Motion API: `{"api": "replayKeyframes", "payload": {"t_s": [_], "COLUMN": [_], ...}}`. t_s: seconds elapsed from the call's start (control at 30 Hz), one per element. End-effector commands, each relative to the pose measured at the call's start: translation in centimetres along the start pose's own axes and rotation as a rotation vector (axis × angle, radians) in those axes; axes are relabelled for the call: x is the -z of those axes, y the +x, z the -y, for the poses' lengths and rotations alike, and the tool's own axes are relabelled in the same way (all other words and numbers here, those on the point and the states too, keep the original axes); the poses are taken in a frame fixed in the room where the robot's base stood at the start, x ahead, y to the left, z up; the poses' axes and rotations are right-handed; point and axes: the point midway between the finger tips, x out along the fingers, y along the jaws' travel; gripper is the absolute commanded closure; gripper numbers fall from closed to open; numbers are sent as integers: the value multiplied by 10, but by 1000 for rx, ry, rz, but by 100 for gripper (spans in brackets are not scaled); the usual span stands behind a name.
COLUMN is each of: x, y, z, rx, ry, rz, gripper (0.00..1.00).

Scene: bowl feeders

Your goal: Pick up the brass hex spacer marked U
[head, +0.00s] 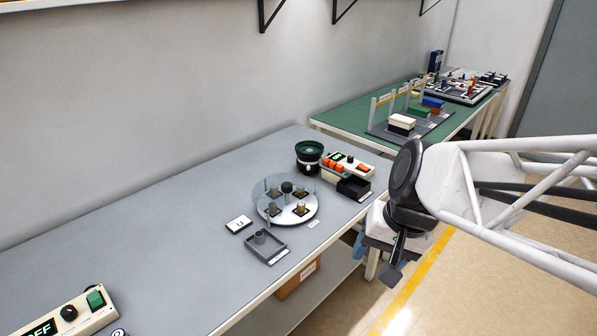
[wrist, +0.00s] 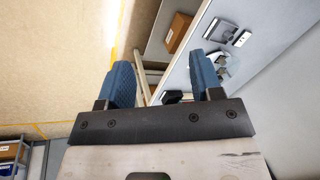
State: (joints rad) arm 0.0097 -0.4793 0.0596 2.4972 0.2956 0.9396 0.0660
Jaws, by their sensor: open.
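A round silver plate (head: 282,219) with a clear cover stands on the grey bench. Several small brass spacers sit on dark pads on it, among them one at the right (head: 300,193) and one at the front (head: 299,209). Their marks are too small to read. A white card marked U (head: 238,224) lies left of the plate. A grey tray (head: 281,249) in front holds a small dark round piece. My gripper (wrist: 163,85) is open and empty in the wrist view, beyond the bench's front edge, right of the plate.
A green bowl feeder (head: 309,152), a control box with orange buttons (head: 347,166) and a black bin (head: 353,188) stand behind the plate. Another control box (head: 68,313) is at the near left. The grey bench's left part (head: 130,225) is clear.

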Motion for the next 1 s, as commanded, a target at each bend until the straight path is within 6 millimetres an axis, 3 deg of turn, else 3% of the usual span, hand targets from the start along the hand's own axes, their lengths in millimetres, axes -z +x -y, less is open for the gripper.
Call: {"api": "replayKeyframes", "payload": {"t_s": [0.5, 1.0], "x": [63, 137], "y": [46, 95], "z": [57, 98], "rx": [273, 500], "ry": [365, 752], "rz": [155, 289], "gripper": [40, 40]}}
